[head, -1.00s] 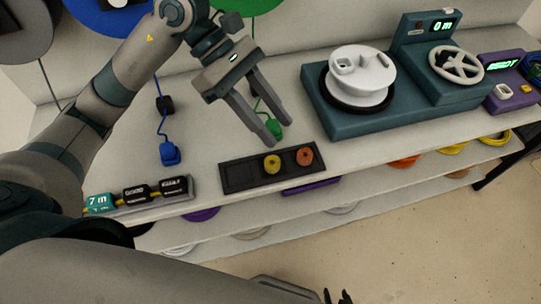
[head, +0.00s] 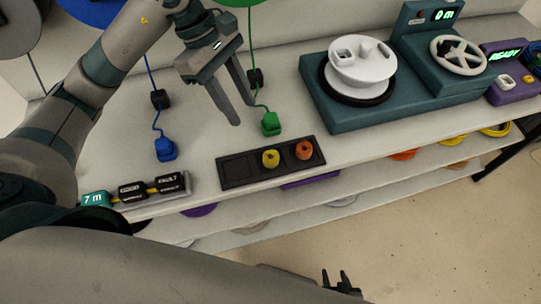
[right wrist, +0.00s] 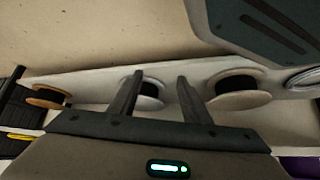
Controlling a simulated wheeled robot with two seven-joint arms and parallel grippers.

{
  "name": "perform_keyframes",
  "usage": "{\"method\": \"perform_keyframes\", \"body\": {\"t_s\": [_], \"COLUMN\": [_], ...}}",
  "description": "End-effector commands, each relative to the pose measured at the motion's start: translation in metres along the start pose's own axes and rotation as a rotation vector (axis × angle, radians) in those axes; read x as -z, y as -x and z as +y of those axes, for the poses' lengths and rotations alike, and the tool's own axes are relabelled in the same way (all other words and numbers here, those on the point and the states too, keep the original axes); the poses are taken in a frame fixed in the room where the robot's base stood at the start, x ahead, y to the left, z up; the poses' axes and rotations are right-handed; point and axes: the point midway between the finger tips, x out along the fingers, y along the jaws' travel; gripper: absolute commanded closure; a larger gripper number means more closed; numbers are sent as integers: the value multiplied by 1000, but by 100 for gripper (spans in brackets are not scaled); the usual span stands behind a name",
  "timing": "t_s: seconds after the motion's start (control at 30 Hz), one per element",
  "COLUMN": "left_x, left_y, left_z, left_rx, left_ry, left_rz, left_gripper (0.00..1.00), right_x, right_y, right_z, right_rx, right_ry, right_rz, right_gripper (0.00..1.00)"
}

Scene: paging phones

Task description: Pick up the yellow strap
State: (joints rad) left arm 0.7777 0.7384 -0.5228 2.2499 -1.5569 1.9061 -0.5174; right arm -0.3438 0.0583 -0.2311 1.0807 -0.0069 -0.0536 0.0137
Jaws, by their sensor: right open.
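The small rolled yellow strap (head: 270,159) sits in a compartment of the black tray (head: 236,170) near the front edge of the bench, beside a rolled orange strap (head: 304,150). My left gripper (head: 243,113) is open and empty above the bench, up and to the left of the yellow strap and apart from it. My right gripper (head: 341,282) is low at the bottom of the head view, away from the tray. In the right wrist view its fingers (right wrist: 158,80) are apart with nothing held between them.
A green plug (head: 270,123) on a cable stands just behind the tray, and a blue plug (head: 165,149) is to the left. A labelled strip (head: 150,189) lies at the front left. A teal machine (head: 400,110) fills the right. Lower shelves hold spools (right wrist: 238,87).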

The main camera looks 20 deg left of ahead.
Motion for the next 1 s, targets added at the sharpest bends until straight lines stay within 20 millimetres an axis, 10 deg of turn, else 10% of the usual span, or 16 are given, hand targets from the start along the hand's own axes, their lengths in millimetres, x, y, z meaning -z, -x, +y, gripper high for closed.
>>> {"method": "perform_keyframes", "body": {"t_s": [0.6, 1.0], "left_x": [-2, -1], "left_y": [-95, -102], "left_z": [-1, 0], "left_rx": [2, -1], "left_ry": [1, 1], "left_rz": [-2, 0], "left_gripper": [63, 63], "right_x": [-76, -84], "right_y": [26, 26], "right_z": [14, 16], "right_rx": [-17, -18], "right_ry": [5, 5], "right_rz": [-196, -212], "right_gripper": [56, 56]}}
